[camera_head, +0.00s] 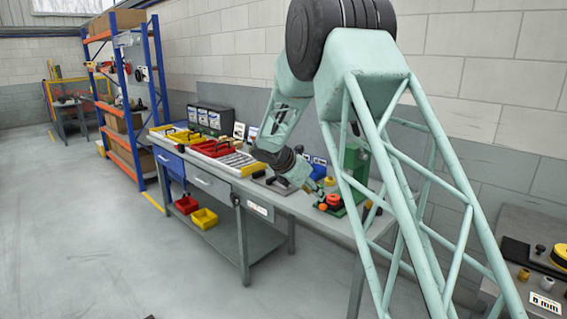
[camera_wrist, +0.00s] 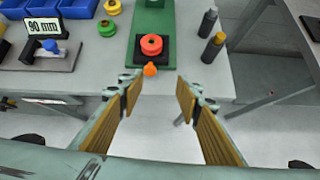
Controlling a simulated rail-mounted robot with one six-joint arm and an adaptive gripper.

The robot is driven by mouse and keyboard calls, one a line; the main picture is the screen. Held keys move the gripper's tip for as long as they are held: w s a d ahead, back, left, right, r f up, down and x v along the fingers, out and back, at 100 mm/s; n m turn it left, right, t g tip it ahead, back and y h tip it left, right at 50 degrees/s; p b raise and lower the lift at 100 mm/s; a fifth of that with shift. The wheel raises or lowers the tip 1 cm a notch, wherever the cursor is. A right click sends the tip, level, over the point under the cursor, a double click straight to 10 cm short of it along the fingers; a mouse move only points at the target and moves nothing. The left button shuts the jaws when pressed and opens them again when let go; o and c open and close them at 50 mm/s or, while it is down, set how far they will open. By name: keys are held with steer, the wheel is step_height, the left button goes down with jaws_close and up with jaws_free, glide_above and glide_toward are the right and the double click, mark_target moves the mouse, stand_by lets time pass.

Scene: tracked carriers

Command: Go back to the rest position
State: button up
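My gripper (camera_wrist: 157,97) is open and empty in the wrist view, its two tan-padded fingers wide apart. Between and beyond the fingertips, an orange knob (camera_wrist: 150,69) sits at the front of a green fixture (camera_wrist: 122,52) that carries a red-orange ring (camera_wrist: 151,44) on a dark square base. The fingers look apart from both. In the head view my gripper (camera_head: 316,190) hangs low over the workbench, close to the orange part (camera_head: 333,200); my arm partly hides the fixture there.
The workbench (camera_head: 215,184) carries yellow and red trays (camera_head: 212,148). In the wrist view, a 90 mm sign (camera_wrist: 43,27), a green knob (camera_wrist: 107,28) and two dark bottles (camera_wrist: 213,47) stand nearby. A blue-orange shelf rack (camera_head: 130,90) stands back left. Open floor (camera_head: 70,220) lies left.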

steer(key=s+d+r+m+g+y, duration=0.1)
steer(key=s+d+r+m, duration=0.3)
steer(key=s+r, duration=0.5)
steer(key=s+d+r+m+g+y, duration=0.1)
steer(key=s+d+r+m, duration=0.35)
steer(key=s, duration=0.85)
steer(key=s+d+r+m, duration=0.3)
steer(key=s+r+m, duration=0.25)
steer(key=s, duration=0.65)
steer(key=s+a+m+y, duration=0.1)
steer(key=s+m, duration=0.5)
steer(key=s, duration=1.3)
steer(key=s+a+m+y, duration=0.2)
steer(key=s+m, duration=0.4)
steer(key=s, duration=1.3)
steer(key=shift+a+f+y, duration=0.3)
steer(key=shift+f+y, duration=0.05)
steer(key=shift+y, duration=0.35)
